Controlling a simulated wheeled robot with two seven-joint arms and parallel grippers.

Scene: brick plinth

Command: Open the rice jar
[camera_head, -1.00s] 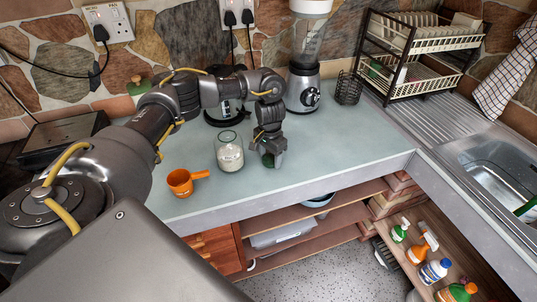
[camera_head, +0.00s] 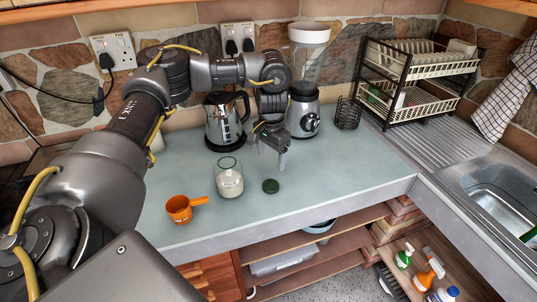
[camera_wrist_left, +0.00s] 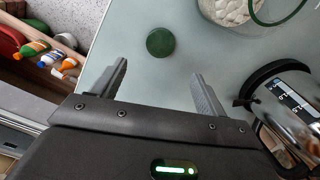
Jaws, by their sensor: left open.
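The glass rice jar (camera_head: 229,183) stands upright on the counter with white rice in it and its mouth uncovered. It also shows in part at the top of the left wrist view (camera_wrist_left: 232,12). A round green lid (camera_head: 270,186) lies on the counter to the right of the jar, apart from it. It also shows in the left wrist view (camera_wrist_left: 160,42). My left gripper (camera_head: 272,158) is above the counter just behind the lid, pointing down. In the left wrist view its fingers (camera_wrist_left: 160,80) are apart with nothing between them. My right gripper is not in view.
An orange measuring cup (camera_head: 180,209) stands left of the jar. A kettle (camera_head: 226,122) and a blender (camera_head: 303,110) stand behind. A dish rack (camera_head: 420,75) and sink (camera_head: 495,195) are at the right. The counter right of the lid is clear.

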